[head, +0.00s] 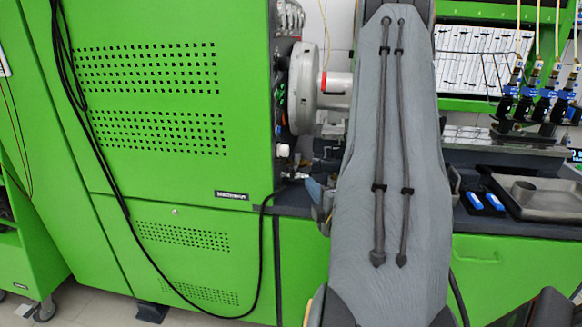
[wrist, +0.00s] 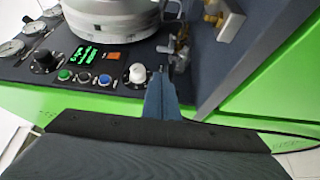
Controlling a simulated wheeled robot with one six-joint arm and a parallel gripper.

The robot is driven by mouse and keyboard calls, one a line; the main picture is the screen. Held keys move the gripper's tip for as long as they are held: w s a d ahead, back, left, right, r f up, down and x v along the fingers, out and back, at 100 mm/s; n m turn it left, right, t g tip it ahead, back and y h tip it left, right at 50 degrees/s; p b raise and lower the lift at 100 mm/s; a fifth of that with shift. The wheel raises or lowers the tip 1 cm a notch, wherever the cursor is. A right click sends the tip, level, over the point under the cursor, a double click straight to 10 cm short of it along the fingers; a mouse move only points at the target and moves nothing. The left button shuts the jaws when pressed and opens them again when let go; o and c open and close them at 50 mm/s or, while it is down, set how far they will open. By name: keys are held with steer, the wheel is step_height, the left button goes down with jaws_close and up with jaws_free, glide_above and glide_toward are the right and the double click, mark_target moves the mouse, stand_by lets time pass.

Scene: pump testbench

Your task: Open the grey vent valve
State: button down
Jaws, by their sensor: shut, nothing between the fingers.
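A pale grey-white round knob (wrist: 137,73), the likeliest grey vent valve, sits at the right end of the control panel in the wrist view. It also shows on the cabinet's side panel in the head view (head: 283,150). My gripper (wrist: 157,78) is shut and empty, its bluish fingers just right of the knob in the picture. I cannot tell whether they touch it. In the head view my gripper (head: 315,188) shows partly, low beside the panel, and my grey arm hides much around it.
The panel also has a black knob (wrist: 43,62), a green button (wrist: 65,75), a blue button (wrist: 105,79) and a lit green display (wrist: 87,54). A large metal drum (head: 304,88) stands out above. Brass fittings (wrist: 180,45) stand close right of my fingers.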

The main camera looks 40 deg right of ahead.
steer(key=b+x, duration=0.5)
steer(key=b, duration=0.1)
steer(key=shift+w+f, duration=0.1)
steer(key=shift+w, duration=0.15)
steer(key=p+x, duration=0.1)
steer(key=x, duration=1)
steer(key=shift+w+d, duration=0.2)
steer(key=shift+s+d, duration=0.2)
steer(key=shift+s, duration=0.05)
steer(key=shift+s+d+b, duration=0.65)
steer(key=shift+s+d, duration=0.25)
steer(key=shift+d, duration=0.05)
steer(key=shift+s+d+b, duration=0.35)
steer(key=shift+d+b, duration=0.1)
steer(key=shift+d, duration=0.3)
steer(key=shift+s+d+b, duration=0.4)
steer(key=shift+d, duration=0.3)
steer(key=shift+s, duration=0.1)
